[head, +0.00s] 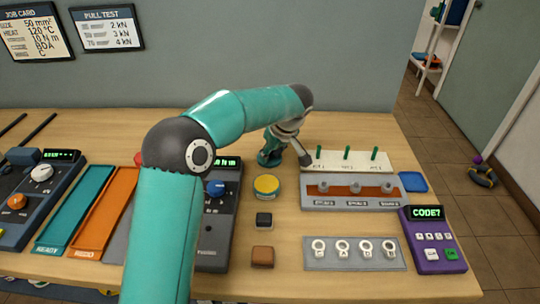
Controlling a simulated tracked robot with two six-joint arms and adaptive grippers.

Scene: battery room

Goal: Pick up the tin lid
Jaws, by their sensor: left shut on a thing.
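My left arm comes in from the lower left, bends over the bench, and reaches down behind the round tin. My left gripper (285,149) is shut above the bench, left of the pegged board. It seems to be shut on the tin lid, but the gripper and arm hide most of what is between the fingers. A round tin (267,186) with a yellow top stands upright on the bench, in front of the gripper and apart from it. I cannot tell whether its yellow top is its contents or a cover. My right gripper is not in view.
A pegged board (347,160) and a grey rack (347,203) stand close to the gripper's right. A black block (263,220), a brown block (262,257), a plate with several rings (355,266) and a purple keypad (434,250) lie nearer. The back bench is clear.

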